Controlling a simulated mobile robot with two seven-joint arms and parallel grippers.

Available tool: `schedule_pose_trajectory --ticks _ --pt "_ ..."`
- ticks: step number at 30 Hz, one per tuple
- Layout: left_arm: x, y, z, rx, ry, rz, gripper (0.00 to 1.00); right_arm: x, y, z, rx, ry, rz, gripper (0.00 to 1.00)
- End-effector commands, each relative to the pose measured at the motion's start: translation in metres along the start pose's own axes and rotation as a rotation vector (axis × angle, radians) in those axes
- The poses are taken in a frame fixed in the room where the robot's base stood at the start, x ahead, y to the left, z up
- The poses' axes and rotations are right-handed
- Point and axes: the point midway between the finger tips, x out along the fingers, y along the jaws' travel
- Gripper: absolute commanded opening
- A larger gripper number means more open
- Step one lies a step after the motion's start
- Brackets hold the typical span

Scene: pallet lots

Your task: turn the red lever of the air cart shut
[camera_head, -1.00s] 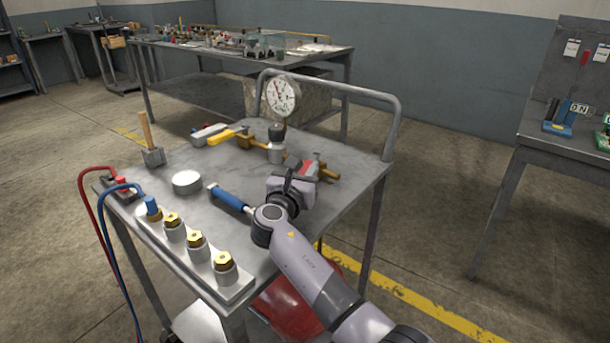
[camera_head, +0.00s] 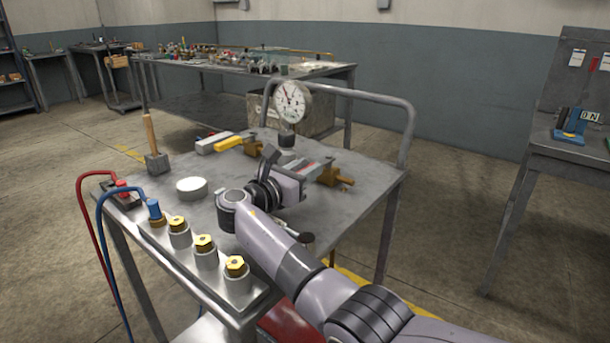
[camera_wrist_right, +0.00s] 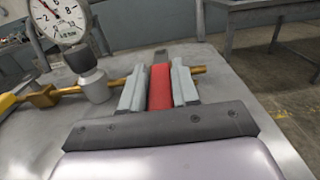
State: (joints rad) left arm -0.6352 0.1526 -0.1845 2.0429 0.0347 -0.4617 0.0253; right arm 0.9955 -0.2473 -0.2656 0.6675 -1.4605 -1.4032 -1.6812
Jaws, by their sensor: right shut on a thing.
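The air cart (camera_head: 345,215) is a grey metal table with a rail at the back. My right gripper (camera_head: 312,166) is over its back right part. In the right wrist view, its pale fingers (camera_wrist_right: 159,90) are shut on the red lever (camera_wrist_right: 160,86), one on each side. The lever lies across the brass pipe (camera_wrist_right: 202,70), which runs left to right there. The pipe's right end (camera_head: 335,178) shows beyond the gripper in the head view. A round gauge (camera_head: 292,98) stands just left of the lever. My left gripper is not in view.
A yellow lever (camera_head: 229,142) lies left of the gauge. A wooden-handled mallet (camera_head: 156,160), a white disc (camera_head: 191,186) and a strip of brass-topped fittings (camera_head: 207,258) are on the cart. Red and blue hoses (camera_head: 104,245) hang at its left. The cart's back right corner is clear.

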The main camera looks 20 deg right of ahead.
Motion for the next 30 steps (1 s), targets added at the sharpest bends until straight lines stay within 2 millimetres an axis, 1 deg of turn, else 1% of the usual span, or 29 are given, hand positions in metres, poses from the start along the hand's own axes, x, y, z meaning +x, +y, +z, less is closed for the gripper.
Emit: schedule_pose_trajectory --ticks 14,15,16,17,26,29,30 --pt "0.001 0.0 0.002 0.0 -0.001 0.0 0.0 0.001 -0.001 0.0 0.001 0.003 -0.013 0.0" --pt "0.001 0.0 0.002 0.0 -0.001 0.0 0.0 0.001 -0.001 0.0 0.001 0.003 -0.013 0.34" --pt "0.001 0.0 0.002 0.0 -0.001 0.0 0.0 0.001 -0.001 0.0 0.001 0.003 -0.012 0.43" --pt "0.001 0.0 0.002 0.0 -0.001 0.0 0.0 0.001 -0.001 0.0 0.001 0.002 -0.012 0.51" --pt "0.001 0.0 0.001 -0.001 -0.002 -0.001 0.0 0.001 0.0 0.002 0.001 0.001 -0.011 0.51" --pt "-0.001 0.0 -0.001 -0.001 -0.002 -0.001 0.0 0.001 0.0 0.009 0.003 0.0 -0.011 0.51" --pt "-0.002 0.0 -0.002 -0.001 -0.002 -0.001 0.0 0.001 0.0 0.015 0.004 -0.001 -0.011 0.51"
